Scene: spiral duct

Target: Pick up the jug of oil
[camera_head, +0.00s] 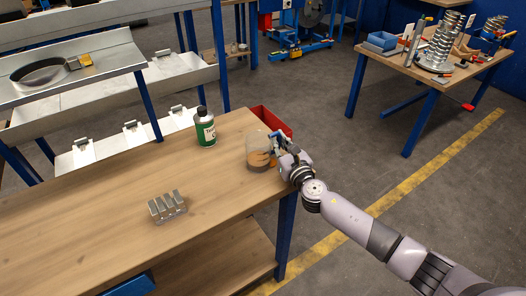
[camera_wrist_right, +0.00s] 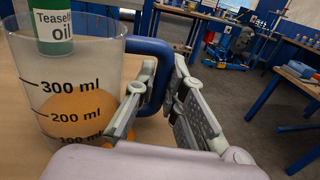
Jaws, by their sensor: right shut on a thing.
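The jug of oil (camera_head: 259,150) is a clear measuring jug with orange liquid at its bottom. It stands upright near the right end of the wooden workbench (camera_head: 110,220). In the right wrist view the jug (camera_wrist_right: 75,100) shows marks up to 300 ml and a blue handle (camera_wrist_right: 150,47). My right gripper (camera_head: 279,146) reaches in from the right and is shut on the handle. In the wrist view its fingers (camera_wrist_right: 160,88) lie on both sides of the handle. My left gripper is not in view.
A green and white oil bottle (camera_head: 205,128) stands behind and left of the jug. A red bin (camera_head: 271,122) is just behind the jug. A metal slotted block (camera_head: 167,206) sits on the bench's front part. A second table (camera_head: 440,75) with tools stands at the back right.

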